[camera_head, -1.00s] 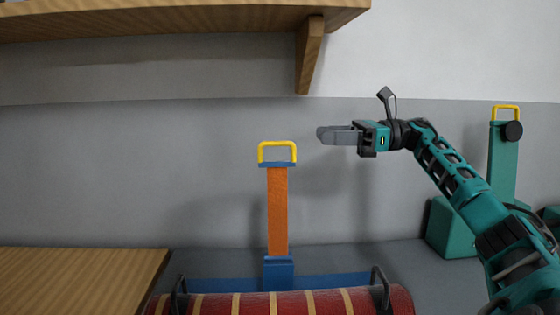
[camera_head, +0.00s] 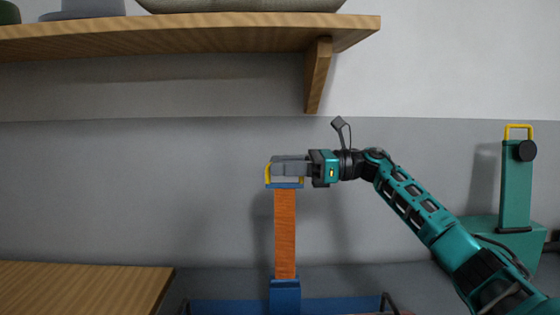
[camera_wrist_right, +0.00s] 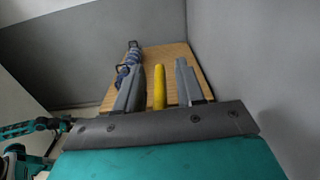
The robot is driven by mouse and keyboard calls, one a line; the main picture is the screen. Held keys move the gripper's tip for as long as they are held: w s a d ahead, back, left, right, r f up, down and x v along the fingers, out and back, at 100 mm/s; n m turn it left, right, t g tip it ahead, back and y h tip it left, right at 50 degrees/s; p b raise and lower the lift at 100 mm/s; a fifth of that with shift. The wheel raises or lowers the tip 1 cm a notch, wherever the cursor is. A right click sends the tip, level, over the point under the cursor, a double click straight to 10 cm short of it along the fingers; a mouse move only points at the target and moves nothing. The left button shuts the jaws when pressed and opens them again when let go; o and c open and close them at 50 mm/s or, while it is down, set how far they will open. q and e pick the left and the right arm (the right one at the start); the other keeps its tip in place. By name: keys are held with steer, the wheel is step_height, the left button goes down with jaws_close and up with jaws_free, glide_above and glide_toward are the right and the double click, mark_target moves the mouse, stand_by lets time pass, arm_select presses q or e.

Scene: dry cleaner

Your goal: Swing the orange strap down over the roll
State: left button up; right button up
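The orange strap (camera_head: 285,235) stands upright from a blue base (camera_head: 285,295) in the head view. On its top is a blue cap with a yellow handle (camera_head: 267,174). My right gripper (camera_head: 277,166) is at the handle, coming in from the right, and its fingers cover much of it. In the right wrist view the yellow handle (camera_wrist_right: 160,90) lies between the two spread fingers, with a gap on each side. The roll is almost wholly below the head view's lower edge. My left gripper does not show.
A wooden shelf (camera_head: 190,36) with a bracket (camera_head: 317,75) hangs above the strap. A wooden table (camera_head: 80,285) is at the lower left. A teal stand (camera_head: 516,185) with a yellow handle is at the right. The grey wall is behind.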

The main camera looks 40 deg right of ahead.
steer(key=shift+w+a, duration=0.3)
steer(key=shift+a, duration=0.05)
jaws_close()
stand_by(0.5)
